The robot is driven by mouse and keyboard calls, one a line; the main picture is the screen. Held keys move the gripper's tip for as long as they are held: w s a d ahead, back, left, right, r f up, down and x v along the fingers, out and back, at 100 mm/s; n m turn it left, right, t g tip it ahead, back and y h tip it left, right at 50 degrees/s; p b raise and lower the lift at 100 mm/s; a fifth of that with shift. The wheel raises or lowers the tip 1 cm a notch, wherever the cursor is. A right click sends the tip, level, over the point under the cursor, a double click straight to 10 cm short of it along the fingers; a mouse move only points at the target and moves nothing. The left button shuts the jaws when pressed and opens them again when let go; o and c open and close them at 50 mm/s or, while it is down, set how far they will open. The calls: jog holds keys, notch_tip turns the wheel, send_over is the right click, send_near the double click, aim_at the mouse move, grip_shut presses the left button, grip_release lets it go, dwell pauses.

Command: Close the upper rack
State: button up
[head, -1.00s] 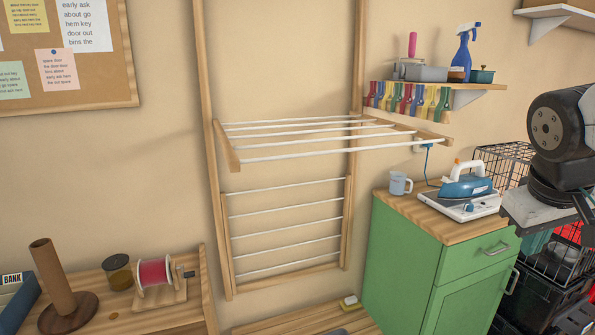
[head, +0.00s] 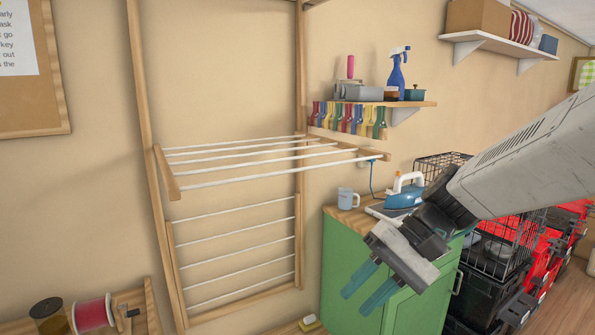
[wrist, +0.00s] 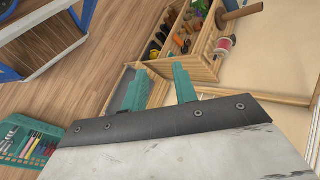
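The upper rack (head: 262,184) is a wooden frame with several white rods, hinged on the wall frame. It stands folded out, roughly level, reaching into the room. Below it the lower rack (head: 236,305) lies flat against the wall, within the same tall wooden frame. My gripper (head: 366,288) is in front of the green cabinet, right of and lower than the upper rack and apart from it. Its two teal fingers are spread with nothing between them; they also show in the wrist view (wrist: 158,90). The racks' rods do not show clearly in the wrist view.
A shelf (head: 415,103) with hanging pegs is close above the rack's right end. A thread spool (head: 93,313) sits on a bench at lower left.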

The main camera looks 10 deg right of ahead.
jog(key=w+r+m+t+y, duration=0.1)
jog(key=w+r+t+y, duration=0.5)
jog(key=w, duration=0.7)
jog(key=n+t+y, duration=0.1)
jog(key=t+y, duration=0.1)
jog(key=t, duration=0.1)
send_near(302, 169)
jog(key=x, duration=1)
jog(key=shift+w, duration=0.2)
grip_shut()
